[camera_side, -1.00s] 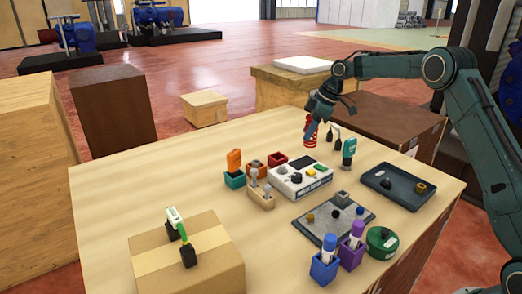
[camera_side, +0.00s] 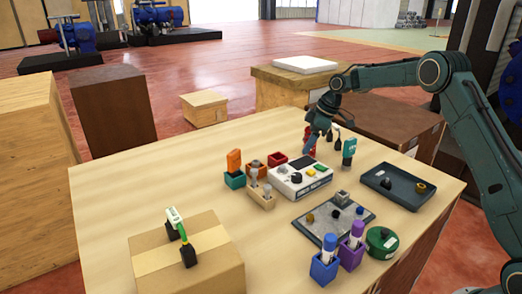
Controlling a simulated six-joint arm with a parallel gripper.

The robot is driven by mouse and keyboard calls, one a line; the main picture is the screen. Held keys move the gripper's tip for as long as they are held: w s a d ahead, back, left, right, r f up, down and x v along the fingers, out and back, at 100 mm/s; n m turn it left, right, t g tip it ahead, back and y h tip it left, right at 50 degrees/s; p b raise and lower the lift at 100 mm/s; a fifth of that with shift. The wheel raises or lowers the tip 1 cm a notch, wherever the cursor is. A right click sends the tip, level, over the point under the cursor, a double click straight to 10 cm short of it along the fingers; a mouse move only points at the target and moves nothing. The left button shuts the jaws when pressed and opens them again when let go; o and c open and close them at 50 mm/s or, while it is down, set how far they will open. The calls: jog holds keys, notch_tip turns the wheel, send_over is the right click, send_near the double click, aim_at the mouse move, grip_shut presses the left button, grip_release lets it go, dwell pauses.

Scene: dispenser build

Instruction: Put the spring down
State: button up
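The red spring (camera_side: 307,133) is upright over the far side of the wooden table, behind the white control box. My gripper (camera_side: 312,143) is around it, fingers pointing down, and appears shut on it. A finger covers most of the spring, so only red parts show at its left edge and low down. I cannot tell whether the spring's lower end touches the table.
Close by stand a white control box (camera_side: 301,183), a red bin (camera_side: 302,163), a teal-handled item (camera_side: 349,148) and a black-tipped item (camera_side: 334,134). A dark tray (camera_side: 391,199) lies to the right.

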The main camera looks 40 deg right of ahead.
jog(key=shift+r, duration=0.1)
jog(key=v, duration=1.2)
jog(key=shift+a+r, duration=0.1)
dwell(0.7)
jog(key=s+a+r+m+t+h, duration=0.1)
jog(key=s+a+r+m, duration=0.1)
jog(key=s+a+r, duration=0.5)
jog(key=s+a+r+m, duration=0.2)
jog(key=s+a+r, duration=0.3)
jog(key=s, duration=0.5)
jog(key=s+a+f+m+h, duration=0.1)
jog(key=s+f, duration=0.3)
jog(key=s, duration=0.7)
jog(key=s+a+f+m+t+h, duration=0.1)
jog(key=s+f+m, duration=0.3)
jog(key=s, duration=0.7)
jog(key=shift+s+a+f, duration=0.2)
jog(key=shift+a+f, duration=0.15)
jog(key=shift+f, duration=0.1)
